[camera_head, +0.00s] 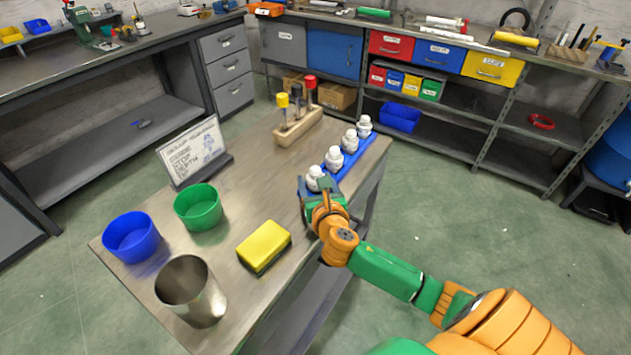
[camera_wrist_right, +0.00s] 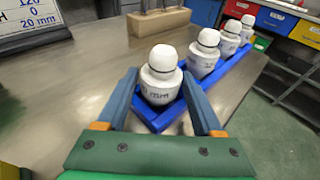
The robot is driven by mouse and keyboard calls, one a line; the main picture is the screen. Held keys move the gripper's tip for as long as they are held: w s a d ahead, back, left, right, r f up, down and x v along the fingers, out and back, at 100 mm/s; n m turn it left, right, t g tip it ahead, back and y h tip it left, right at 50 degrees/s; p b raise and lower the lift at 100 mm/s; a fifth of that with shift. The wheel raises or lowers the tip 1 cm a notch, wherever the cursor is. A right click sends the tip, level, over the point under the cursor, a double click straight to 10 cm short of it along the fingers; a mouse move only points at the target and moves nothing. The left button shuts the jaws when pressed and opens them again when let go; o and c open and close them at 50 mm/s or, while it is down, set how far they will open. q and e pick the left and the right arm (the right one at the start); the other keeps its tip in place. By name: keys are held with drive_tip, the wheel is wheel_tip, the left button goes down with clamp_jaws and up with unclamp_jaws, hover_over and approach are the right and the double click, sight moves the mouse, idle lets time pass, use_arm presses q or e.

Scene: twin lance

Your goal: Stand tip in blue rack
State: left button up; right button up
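The blue rack (camera_head: 350,176) lies along the table's right edge. It holds several white, round-capped pieces in a row; I cannot tell which one is the tip. The nearest white piece (camera_head: 314,178) stands upright at the rack's near end, and it also shows in the right wrist view (camera_wrist_right: 160,80). My right gripper (camera_wrist_right: 160,78) is open, with one finger on each side of that piece and a small gap visible at each. In the head view the right gripper (camera_head: 318,194) partly hides the rack's near end. My left gripper is not in view.
A wooden block (camera_head: 297,128) with yellow- and red-topped tools stands behind the rack. A sign (camera_head: 194,150), green cup (camera_head: 198,207), blue cup (camera_head: 131,238), metal cup (camera_head: 190,291) and yellow sponge (camera_head: 264,246) are on the left and front. The table's middle is clear.

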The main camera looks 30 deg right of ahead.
drive_tip(key=shift+o, duration=0.4)
drive_tip(key=shift+s+a+r, duration=0.1)
drive_tip(key=shift+s+r, duration=0.05)
drive_tip(key=shift+s, duration=0.1)
drive_tip(key=v, duration=1.1)
drive_tip(key=shift+s+r+p, duration=0.15)
drive_tip(key=shift+s+p, duration=0.1)
drive_tip(key=shift+p, duration=0.15)
